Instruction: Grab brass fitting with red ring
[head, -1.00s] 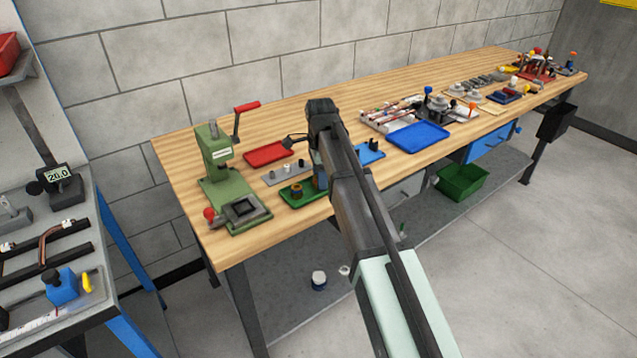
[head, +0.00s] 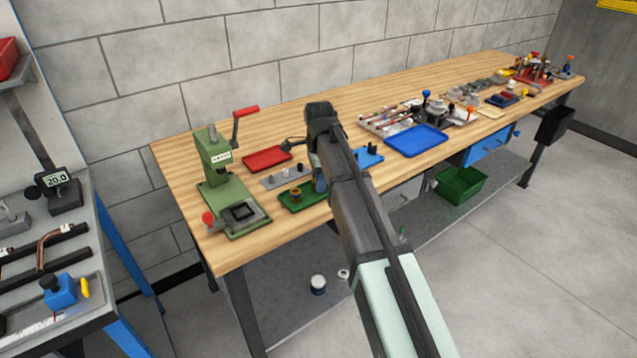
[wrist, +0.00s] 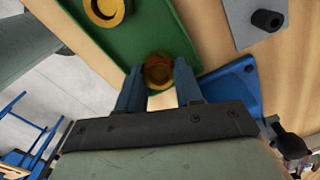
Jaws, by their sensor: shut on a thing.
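My gripper (wrist: 158,84) has two blue fingers, shut on the brass fitting with red ring (wrist: 159,72). The fitting is round and brassy, with a little red at its upper rim, between the fingertips in the wrist view. It appears over the green tray (wrist: 186,54); I cannot tell whether it touches the tray floor. In the head view my gripper (head: 320,184) is at the tray's right end and hides the held fitting. Another brass fitting (wrist: 104,10) stands in the tray, apart from the gripper, and also shows in the head view (head: 296,194).
A blue fixture (head: 369,155) lies right of the green tray and a grey plate with dark pegs (head: 285,176) behind it. A red tray (head: 267,159) and a green press (head: 220,170) stand to the left. Bare wood lies along the bench back.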

